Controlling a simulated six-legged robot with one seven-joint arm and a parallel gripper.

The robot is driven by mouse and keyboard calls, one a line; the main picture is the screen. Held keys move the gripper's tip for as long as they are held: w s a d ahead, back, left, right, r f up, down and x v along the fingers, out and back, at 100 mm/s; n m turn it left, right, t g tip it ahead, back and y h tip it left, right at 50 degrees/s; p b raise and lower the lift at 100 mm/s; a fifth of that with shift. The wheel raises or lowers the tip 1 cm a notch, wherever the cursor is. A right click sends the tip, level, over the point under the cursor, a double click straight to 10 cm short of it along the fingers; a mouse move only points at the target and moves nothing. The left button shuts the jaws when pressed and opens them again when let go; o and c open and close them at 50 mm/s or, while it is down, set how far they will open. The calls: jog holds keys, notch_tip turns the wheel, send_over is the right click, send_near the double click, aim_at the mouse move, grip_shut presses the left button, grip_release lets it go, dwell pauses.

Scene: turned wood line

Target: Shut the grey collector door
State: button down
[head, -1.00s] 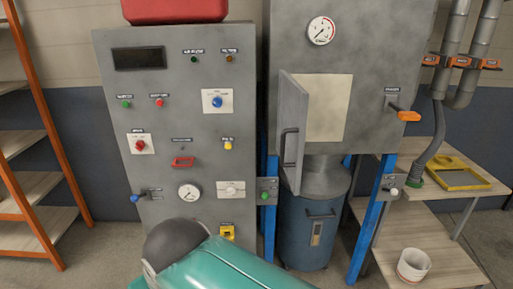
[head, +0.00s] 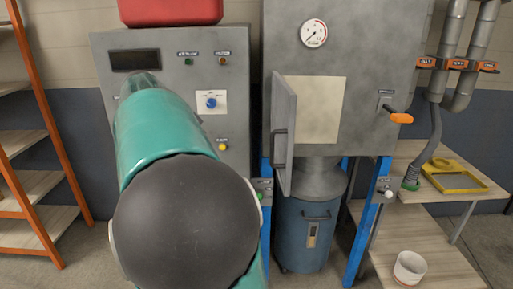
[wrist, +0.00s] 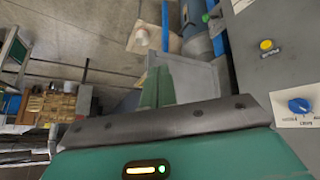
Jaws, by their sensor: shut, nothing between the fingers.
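The grey collector door (head: 286,132) stands open in the head view, swung out from the left edge of the pale opening (head: 318,108) in the grey collector cabinet (head: 372,75). Its dark handle (head: 279,147) is on the face turned left. In the wrist view a grey panel that looks like the door (wrist: 195,78) lies just beyond the fingers. My gripper (wrist: 158,90) shows there with its green fingers together and nothing between them. Whether the fingertips touch the panel I cannot tell. In the head view my arm hides the gripper.
A control cabinet (head: 230,60) with knobs and lamps stands left of the collector, partly behind my arm. A blue drum (head: 306,235) stands below the collector. An orange-tipped lever (head: 401,118) sticks out at right. A white bucket (head: 410,266) sits on a low shelf.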

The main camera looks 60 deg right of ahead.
jog(key=d+r+m+g, duration=0.3)
jog(key=d+r+m, duration=0.1)
jog(key=s+d+f, duration=0.6)
jog(key=s+d, duration=0.2)
jog(key=s, duration=0.1)
jog(key=shift+s+f+m+h, duration=0.15)
jog(key=shift+f+m+h, duration=0.15)
jog(key=shift+f+h, duration=0.1)
